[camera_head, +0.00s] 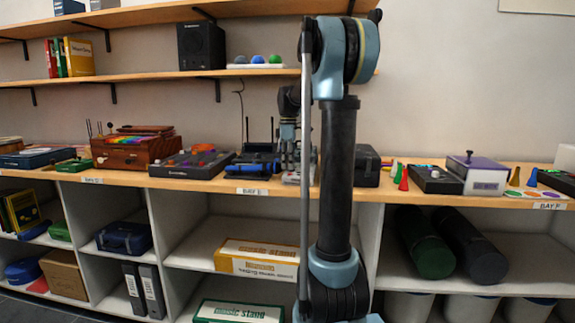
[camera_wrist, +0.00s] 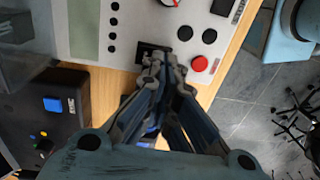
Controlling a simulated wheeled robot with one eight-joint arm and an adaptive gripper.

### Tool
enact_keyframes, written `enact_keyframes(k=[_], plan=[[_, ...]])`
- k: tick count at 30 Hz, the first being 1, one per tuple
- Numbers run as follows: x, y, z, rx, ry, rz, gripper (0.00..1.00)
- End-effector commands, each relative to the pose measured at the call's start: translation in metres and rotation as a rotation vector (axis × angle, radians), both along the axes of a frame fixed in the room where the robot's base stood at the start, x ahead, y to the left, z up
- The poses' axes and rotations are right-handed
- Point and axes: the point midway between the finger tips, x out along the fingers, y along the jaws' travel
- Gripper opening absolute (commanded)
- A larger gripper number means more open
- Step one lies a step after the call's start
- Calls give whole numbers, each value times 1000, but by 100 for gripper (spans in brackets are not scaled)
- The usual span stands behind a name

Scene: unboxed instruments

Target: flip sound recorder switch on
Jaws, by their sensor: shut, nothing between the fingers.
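A light grey panel device, which looks like the sound recorder (camera_wrist: 125,20), fills the top of the wrist view. It has a greenish display, several black round buttons, a red button (camera_wrist: 199,63) and a black rectangular switch housing (camera_wrist: 145,47) near its edge. My gripper (camera_wrist: 165,62) is shut and empty, its fingertips over or against the switch housing. The fingertips partly hide the switch, so I cannot tell its position or whether they touch it. In the head view my gripper (camera_head: 289,142) is over the shelf top, with a small part of the grey device (camera_head: 291,178) below it.
A black box with a blue button (camera_wrist: 52,104) lies beside the device in the wrist view. In the head view, a blue device with antennas (camera_head: 252,160) stands left of my gripper and a black case (camera_head: 367,166) right. My arm hides part of the shelf.

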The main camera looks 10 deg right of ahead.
Motion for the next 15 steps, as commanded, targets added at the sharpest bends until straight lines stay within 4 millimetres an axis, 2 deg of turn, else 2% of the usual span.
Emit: enact_keyframes(k=[15], plan=[[6, -2, 1, -2, -5, -1, 0]])
